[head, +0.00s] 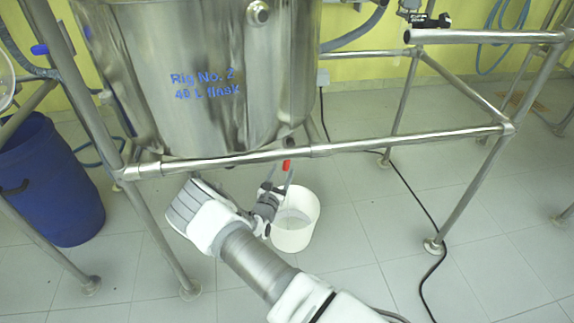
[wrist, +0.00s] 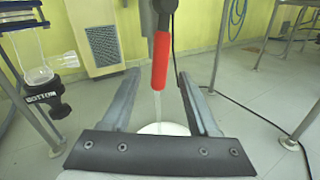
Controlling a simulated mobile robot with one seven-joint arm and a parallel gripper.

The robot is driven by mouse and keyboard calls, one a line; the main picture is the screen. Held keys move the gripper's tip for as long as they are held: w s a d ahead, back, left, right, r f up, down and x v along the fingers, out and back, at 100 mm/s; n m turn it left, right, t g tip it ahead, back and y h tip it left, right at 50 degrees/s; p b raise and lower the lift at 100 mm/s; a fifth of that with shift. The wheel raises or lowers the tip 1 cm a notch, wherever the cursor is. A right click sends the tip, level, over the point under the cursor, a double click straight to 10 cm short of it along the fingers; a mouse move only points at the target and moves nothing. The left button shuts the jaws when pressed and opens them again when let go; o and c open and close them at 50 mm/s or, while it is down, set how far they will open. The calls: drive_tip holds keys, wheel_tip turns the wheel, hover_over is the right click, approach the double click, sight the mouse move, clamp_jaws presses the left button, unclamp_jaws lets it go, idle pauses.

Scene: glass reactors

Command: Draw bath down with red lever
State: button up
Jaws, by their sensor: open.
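The red lever (head: 286,165) hangs under the steel bath vessel (head: 205,75), just below the front rail. In the wrist view the red lever (wrist: 160,62) points down, tilted slightly, from a dark valve fitting (wrist: 164,8). My gripper (head: 278,181) is just below the rail, and in the wrist view my gripper (wrist: 159,75) is open, with one finger on each side of the lever's lower part. I cannot tell whether a finger touches it. A thin pale streak, apparently liquid, runs below the lever toward a white bucket (head: 293,235). The bucket is partly hidden by my gripper.
A steel frame with a front rail (head: 330,147) and legs surrounds the vessel. A blue barrel (head: 48,185) stands at the left. A black cable (head: 412,200) crosses the tiled floor at the right. Open floor lies right of the bucket.

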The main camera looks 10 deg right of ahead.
sight(286, 164)
drive_tip(key=b+x, duration=0.1)
drive_tip(key=x, duration=0.5)
drive_tip(key=shift+w+d+b, duration=0.1)
drive_tip(key=shift+b, duration=0.2)
drive_tip(key=shift+c, duration=0.3)
clamp_jaws()
idle(0.8)
